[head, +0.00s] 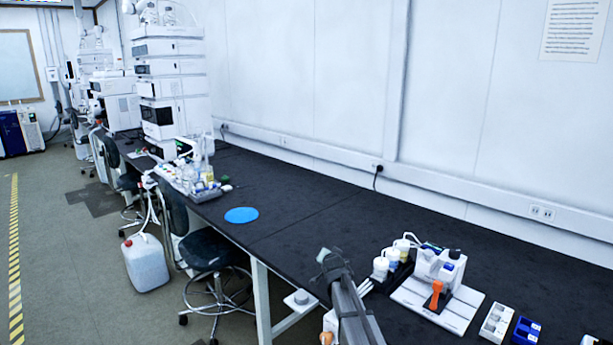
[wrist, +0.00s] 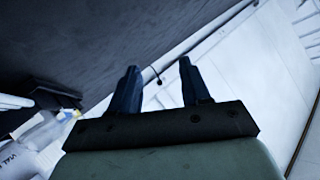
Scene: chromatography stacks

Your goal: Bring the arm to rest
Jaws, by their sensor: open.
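My gripper shows in the wrist view (wrist: 160,88) with its two dark fingers apart and nothing between them. Behind the fingers are the bench top, the wall and a hanging cable. In the head view my arm rises from the bottom edge, and its end (head: 328,257) is above the black bench (head: 300,225), near the front edge. The fingers are too small to make out there. The arm's end is apart from the bottles to its right.
White-capped bottles (head: 381,268) and a white device on a board (head: 437,307) stand right of my arm. A white rack (head: 496,323) and blue rack (head: 526,331) lie farther right. A blue disc (head: 241,215) lies left, before instrument stacks (head: 170,85). The bench between is clear.

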